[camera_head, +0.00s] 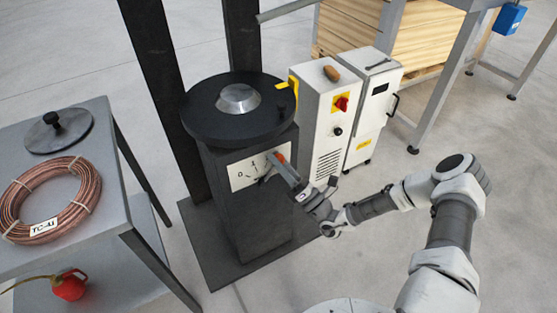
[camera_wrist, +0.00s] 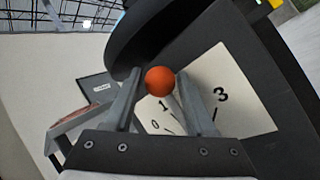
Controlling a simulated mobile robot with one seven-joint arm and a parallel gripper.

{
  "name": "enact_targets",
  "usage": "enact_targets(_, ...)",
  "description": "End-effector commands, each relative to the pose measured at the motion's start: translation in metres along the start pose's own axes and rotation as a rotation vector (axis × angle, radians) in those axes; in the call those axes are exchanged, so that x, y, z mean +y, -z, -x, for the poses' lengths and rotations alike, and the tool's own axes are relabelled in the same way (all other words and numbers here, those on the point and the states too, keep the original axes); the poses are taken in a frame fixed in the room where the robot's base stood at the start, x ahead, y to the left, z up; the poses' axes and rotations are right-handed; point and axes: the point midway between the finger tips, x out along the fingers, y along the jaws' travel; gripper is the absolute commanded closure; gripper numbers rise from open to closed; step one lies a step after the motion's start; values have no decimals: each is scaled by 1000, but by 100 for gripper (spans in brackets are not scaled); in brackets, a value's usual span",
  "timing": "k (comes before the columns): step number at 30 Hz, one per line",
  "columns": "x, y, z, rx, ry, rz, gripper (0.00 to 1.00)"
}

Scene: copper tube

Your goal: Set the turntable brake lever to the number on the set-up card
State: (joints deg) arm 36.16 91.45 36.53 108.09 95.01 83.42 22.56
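The brake lever's orange ball knob (camera_wrist: 160,80) sits between the fingers of my gripper (camera_wrist: 160,76) in the wrist view. The fingers look open, with a gap on both sides of the knob. The lever's shaft is mostly hidden below the knob. The white number plate (camera_wrist: 233,88) shows 0, 1 and 3; the lever lies between 1 and 3. In the head view the plate (camera_head: 243,177) is on the front of the black turntable stand, with my gripper (camera_head: 278,165) at its right side. The turntable (camera_head: 205,121) is above. I cannot make out a set-up card.
A white cabinet (camera_head: 320,118) with a red switch stands right of the turntable, close behind my gripper.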

Motion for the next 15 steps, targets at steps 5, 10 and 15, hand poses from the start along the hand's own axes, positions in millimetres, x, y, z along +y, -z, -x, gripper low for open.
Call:
enact_targets(5, 0, -1, 1, -1, 0, 1, 44)
enact_targets(10, 0, -2, 20, -2, 2, 1, 44)
enact_targets(15, 0, -2, 59, -3, 4, 1, 44)
